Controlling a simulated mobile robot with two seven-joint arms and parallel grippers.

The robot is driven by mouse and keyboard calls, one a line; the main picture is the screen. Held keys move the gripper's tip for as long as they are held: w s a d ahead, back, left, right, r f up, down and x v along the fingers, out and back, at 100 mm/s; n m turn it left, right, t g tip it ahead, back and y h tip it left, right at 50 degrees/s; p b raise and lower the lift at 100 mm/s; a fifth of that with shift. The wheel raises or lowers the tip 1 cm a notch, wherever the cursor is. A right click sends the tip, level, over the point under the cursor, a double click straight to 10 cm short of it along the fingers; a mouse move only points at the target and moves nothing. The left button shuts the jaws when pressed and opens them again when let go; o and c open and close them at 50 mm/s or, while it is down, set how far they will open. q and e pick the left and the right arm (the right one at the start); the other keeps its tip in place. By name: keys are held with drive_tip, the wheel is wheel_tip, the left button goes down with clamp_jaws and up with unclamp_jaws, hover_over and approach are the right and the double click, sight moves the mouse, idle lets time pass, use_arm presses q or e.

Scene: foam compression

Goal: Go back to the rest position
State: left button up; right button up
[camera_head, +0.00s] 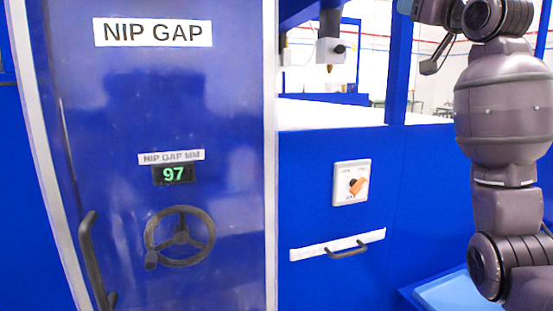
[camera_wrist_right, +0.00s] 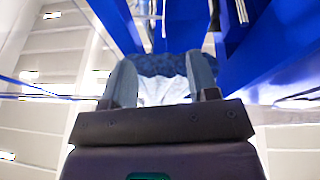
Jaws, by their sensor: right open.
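My right arm stands raised at the right edge of the head view. A part of my right gripper (camera_head: 430,62) shows at the top right, in front of the open window area and clear of the blue machine. My left gripper is not in view.
The blue machine panel (camera_head: 110,110) carries a handwheel (camera_head: 180,237), a display (camera_head: 173,174) reading 97 and a dark door handle (camera_head: 93,260). To its right are an orange rotary switch (camera_head: 357,186) and a drawer handle (camera_head: 347,249). A light blue tray-like surface (camera_head: 448,296) lies at lower right.

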wheel_tip(320, 180, down, 46)
drive_tip(key=s+a+g+h, duration=0.1)
drive_tip(key=s+h, duration=0.1)
drive_tip(key=h, duration=0.1)
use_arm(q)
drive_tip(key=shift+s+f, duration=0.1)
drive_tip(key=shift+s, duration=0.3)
use_arm(e)
drive_tip(key=s+d+f+m+g+h, duration=0.1)
drive_tip(key=s+f+g, duration=0.3)
drive_tip(key=s+f, duration=1.2)
drive_tip(key=s+f+m+g+h, duration=0.1)
drive_tip(key=s+f+g, duration=0.3)
drive_tip(key=s+f, duration=1.3)
wheel_tip(320, 180, down, 4)
drive_tip(key=shift+d+f+m+g, duration=0.15)
drive_tip(key=shift+d+m+g, duration=0.15)
drive_tip(key=shift+d, duration=0.05)
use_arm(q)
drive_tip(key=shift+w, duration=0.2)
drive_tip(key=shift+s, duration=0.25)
